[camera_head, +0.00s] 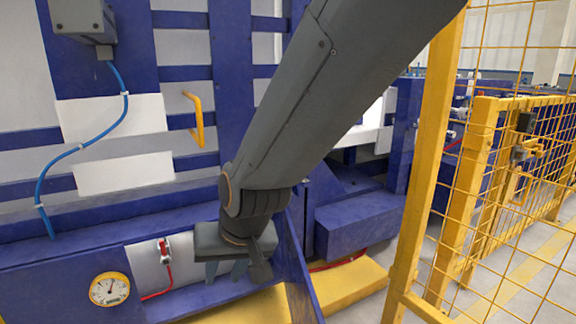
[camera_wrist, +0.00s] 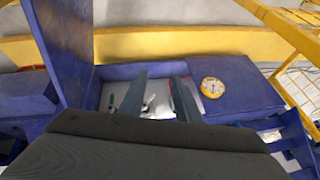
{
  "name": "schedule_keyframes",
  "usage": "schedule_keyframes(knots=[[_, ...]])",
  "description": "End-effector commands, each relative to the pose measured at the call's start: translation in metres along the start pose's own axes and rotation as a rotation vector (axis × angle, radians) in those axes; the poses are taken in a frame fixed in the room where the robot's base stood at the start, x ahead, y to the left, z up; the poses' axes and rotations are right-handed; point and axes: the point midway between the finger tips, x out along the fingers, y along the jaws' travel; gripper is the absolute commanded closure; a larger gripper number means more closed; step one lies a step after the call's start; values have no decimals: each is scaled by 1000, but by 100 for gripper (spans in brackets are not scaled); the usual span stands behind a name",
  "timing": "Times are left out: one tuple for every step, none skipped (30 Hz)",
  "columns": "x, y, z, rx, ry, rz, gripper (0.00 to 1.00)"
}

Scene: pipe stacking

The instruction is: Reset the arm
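My gripper (camera_head: 225,275) hangs at the end of my dark grey arm, low in front of the blue machine (camera_head: 232,70). In the wrist view my gripper (camera_wrist: 160,80) shows two grey fingers, spread apart with nothing held between them. Past the fingers lies a recess with a pale floor (camera_wrist: 158,100), with small red and green details too small to name. No pipe can be made out in either view.
A round yellow-rimmed gauge (camera_head: 109,289) sits on the blue front, left of my gripper. A blue side panel (camera_head: 298,262) stands close to its right. A yellow mesh fence (camera_head: 425,190) is further right. A blue cable (camera_head: 84,146) runs down the left.

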Motion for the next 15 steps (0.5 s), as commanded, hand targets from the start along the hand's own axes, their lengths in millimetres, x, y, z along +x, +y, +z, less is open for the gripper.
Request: schedule_keyframes(knots=[[-18,2,18,-23,-39,1,70],[-27,4,30,-37,-67,3,70],[-38,7,44,-53,-101,6,70],[-46,8,55,-66,-126,7,70],[-52,10,64,-77,-149,8,70],[-60,12,76,-90,-176,9,70],[-66,14,84,-100,-195,9,70],[-72,16,93,-109,-214,10,70],[-78,17,103,-120,-237,10,70],[-83,19,109,-128,-251,10,70],[-88,20,116,-137,-267,10,70],[-94,22,125,-146,-287,10,70],[-98,24,132,-153,-301,10,70],[-102,25,138,-160,-315,9,70],[-108,27,146,-170,-333,9,70]])
